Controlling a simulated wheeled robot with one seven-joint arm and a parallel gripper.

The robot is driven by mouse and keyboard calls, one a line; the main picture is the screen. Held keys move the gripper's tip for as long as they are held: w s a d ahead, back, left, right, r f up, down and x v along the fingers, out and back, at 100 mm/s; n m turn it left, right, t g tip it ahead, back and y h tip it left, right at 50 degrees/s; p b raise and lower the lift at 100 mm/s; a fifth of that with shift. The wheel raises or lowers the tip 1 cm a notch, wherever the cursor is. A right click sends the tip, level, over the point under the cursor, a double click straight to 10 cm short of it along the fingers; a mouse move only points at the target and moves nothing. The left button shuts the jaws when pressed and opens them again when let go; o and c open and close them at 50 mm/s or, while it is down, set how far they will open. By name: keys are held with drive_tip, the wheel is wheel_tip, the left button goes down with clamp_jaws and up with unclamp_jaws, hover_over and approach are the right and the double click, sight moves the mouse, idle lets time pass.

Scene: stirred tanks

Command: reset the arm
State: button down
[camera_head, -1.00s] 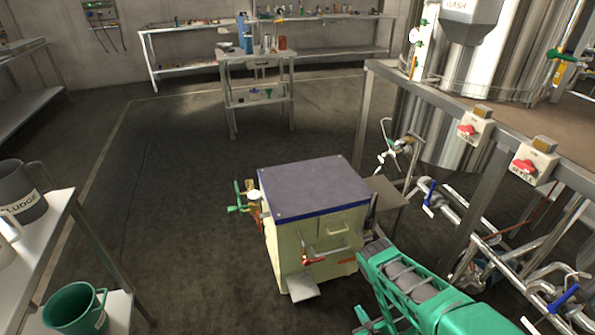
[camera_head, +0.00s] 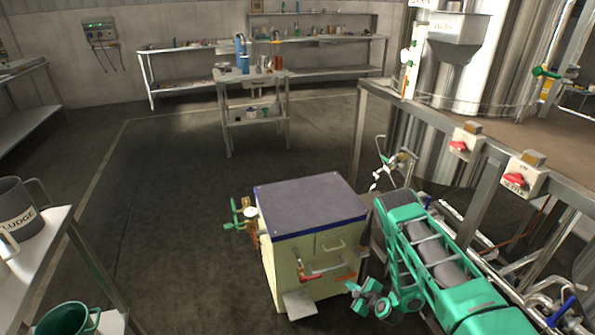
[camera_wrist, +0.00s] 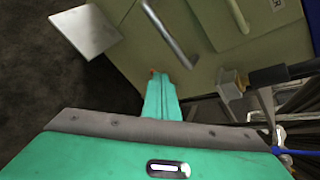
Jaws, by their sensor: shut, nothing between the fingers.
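My green arm reaches in from the lower right in the head view. My gripper (camera_head: 358,290) is low at the front right of a cream cabinet with a dark purple-blue lid (camera_head: 310,203). In the wrist view my gripper (camera_wrist: 158,77) is shut and empty, its green fingers together. Its tips point toward the cabinet's front (camera_wrist: 205,68), close to a metal bar handle (camera_wrist: 170,35). I cannot tell whether the tips touch the cabinet.
A pipe frame with two red-knobbed switch boxes (camera_head: 524,172) stands at right, near my arm. A shelf at left holds a grey jug (camera_head: 18,207) and a green mug (camera_head: 68,320). A small table (camera_head: 255,80) stands farther back. The floor left of the cabinet is clear.

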drive_tip(key=w+d+r+n+g, duration=0.1)
drive_tip(key=w+d+r+n, duration=0.2)
drive_tip(key=r, duration=0.7)
drive_tip(key=w+d+r+n+g, duration=0.2)
drive_tip(key=r+n, duration=0.2)
drive_tip(key=r, duration=0.5)
drive_tip(key=s+d+r+n+g+h, duration=0.1)
drive_tip(key=s+d+r+n, duration=0.25)
drive_tip(key=r, duration=0.55)
drive_tip(key=s+d+r+n+g+h, duration=0.1)
drive_tip(key=s+d+r+n+h, duration=0.1)
drive_tip(key=s+d+r, duration=0.5)
drive_tip(key=s+d+r+n+g+h, duration=0.1)
drive_tip(key=s+d+r, duration=0.1)
drive_tip(key=s+r, duration=0.65)
drive_tip(key=s+d+r+n+g, duration=0.2)
drive_tip(key=s+d+r, duration=0.1)
drive_tip(key=s+r, duration=0.5)
drive_tip(key=s+r+g, duration=0.1)
drive_tip(key=s+r, duration=0.1)
drive_tip(key=s, duration=0.8)
drive_tip(key=s+a+r+n+g, duration=0.1)
drive_tip(key=s+r, duration=0.2)
drive_tip(key=s, duration=0.8)
drive_tip(key=shift+s, duration=0.3)
